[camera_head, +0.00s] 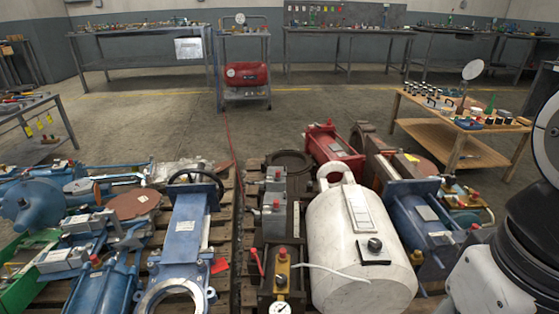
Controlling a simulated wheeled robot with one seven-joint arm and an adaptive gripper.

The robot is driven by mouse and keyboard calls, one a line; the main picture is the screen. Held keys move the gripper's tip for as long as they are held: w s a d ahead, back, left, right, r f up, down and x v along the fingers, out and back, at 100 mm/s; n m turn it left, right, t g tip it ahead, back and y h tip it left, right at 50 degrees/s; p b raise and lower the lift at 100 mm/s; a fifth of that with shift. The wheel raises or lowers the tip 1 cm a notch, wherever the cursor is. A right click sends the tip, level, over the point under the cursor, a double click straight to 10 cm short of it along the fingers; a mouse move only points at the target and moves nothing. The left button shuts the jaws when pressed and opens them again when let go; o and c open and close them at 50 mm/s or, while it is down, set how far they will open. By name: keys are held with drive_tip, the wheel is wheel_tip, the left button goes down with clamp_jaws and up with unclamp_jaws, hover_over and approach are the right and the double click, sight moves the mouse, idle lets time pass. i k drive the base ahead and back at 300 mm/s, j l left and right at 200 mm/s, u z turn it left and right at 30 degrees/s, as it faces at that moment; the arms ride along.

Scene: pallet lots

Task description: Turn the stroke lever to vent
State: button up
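A thin red lever (257,262) stands up and leans left beside a brass-coloured block (282,268) at the bottom centre. The block carries a red cap on top and a round white-faced gauge (280,308) at its front, cut by the frame's lower edge. A thin pale rod or tube (335,270) runs right from the block to the large white cylinder (335,235). No label is readable, so I cannot tell which part is the stroke lever or where vent lies. My gripper is out of view; only white and black parts of my arm show at right.
The white cylinder stands close to the right of the block. A blue valve with a black handwheel (195,184) lies on the left pallet. A red cylinder (333,148) lies behind. A wooden table (440,137) with small parts stands at right. The concrete floor (150,120) behind is open.

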sight(257, 213)
drive_tip(key=i+j, duration=0.15)
drive_tip(key=j, duration=0.25)
drive_tip(key=i+j, duration=0.15)
drive_tip(key=j, duration=0.2)
drive_tip(key=i+j, duration=0.1)
drive_tip(key=j, duration=0.3)
